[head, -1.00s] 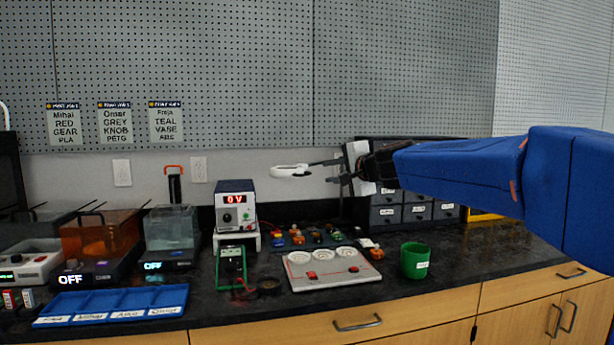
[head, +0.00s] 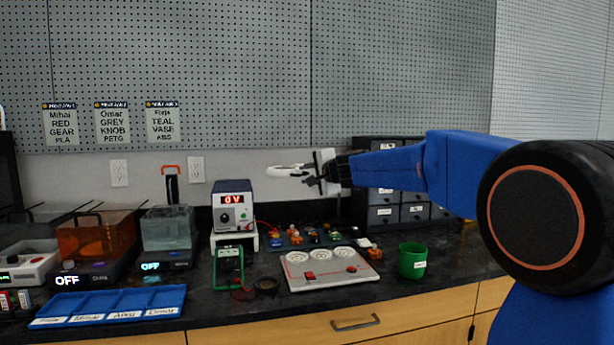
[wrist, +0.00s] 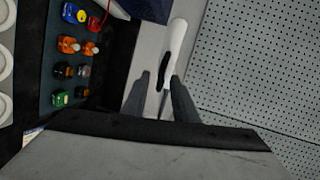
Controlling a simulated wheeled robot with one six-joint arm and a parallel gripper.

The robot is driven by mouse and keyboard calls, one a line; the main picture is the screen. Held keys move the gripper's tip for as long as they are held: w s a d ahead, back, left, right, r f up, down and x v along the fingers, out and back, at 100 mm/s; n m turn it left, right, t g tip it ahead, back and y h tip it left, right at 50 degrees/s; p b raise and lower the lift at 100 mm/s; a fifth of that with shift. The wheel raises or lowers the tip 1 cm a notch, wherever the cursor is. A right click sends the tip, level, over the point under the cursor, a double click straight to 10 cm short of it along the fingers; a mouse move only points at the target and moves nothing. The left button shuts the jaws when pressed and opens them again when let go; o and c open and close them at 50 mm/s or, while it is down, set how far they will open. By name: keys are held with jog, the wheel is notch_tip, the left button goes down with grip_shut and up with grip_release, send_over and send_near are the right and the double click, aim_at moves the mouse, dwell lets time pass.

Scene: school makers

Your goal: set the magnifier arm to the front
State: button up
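In the wrist view the white magnifier head (wrist: 177,45) is seen nearly edge-on, just beyond my gripper's fingertips (wrist: 159,78). The two fingers stand apart, and a thin grey part shows between them. I cannot tell whether either finger touches it. The rest of the magnifier's arm and its base are hidden.
Below are a white board with round dials (head: 325,283), a green cup (head: 412,261) and several small coloured parts (wrist: 68,45) on a mat. Dark drawers (head: 384,217) stand behind my arm. The air left of the ring is clear.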

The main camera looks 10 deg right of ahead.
jog(key=shift+w, duration=0.1)
jog(key=shift+c, duration=0.2)
grip_shut()
dwell(1.3)
